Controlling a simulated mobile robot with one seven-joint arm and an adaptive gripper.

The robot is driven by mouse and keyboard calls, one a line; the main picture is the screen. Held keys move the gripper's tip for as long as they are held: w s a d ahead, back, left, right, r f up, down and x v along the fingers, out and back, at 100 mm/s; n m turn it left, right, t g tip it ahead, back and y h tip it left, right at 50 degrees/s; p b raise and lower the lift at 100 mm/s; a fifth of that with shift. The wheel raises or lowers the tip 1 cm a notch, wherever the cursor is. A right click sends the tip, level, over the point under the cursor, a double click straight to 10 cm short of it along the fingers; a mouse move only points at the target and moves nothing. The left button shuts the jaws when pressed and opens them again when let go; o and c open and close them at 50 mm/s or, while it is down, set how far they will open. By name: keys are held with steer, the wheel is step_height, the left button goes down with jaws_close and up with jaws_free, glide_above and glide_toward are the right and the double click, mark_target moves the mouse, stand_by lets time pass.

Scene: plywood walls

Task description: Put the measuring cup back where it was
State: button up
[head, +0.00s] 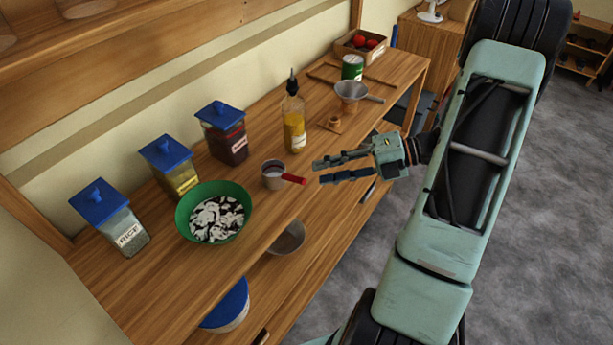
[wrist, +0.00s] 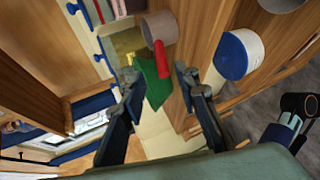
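The measuring cup (head: 273,175) is a small grey cup with a red handle. It stands upright on the wooden counter, just right of the green bowl (head: 184,222), with its handle pointing right. My gripper (head: 318,172) is open and empty, its fingertips just right of the handle's end and apart from it in the head view. In the wrist view the cup (wrist: 160,26) is ahead, and its red handle points down toward the gap between my open fingers (wrist: 157,78). What the cup holds is hard to make out.
Blue-lidded jars (head: 170,168) line the wall side. An oil bottle (head: 294,130) stands behind the cup. A funnel (head: 351,92) on a stand, a green can (head: 352,67) and a box of red produce (head: 361,46) are farther back. The lower shelf holds a bowl (head: 287,238) and a blue-lidded tub (head: 228,303).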

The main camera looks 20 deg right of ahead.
steer(key=v, duration=0.4)
stand_by(0.4)
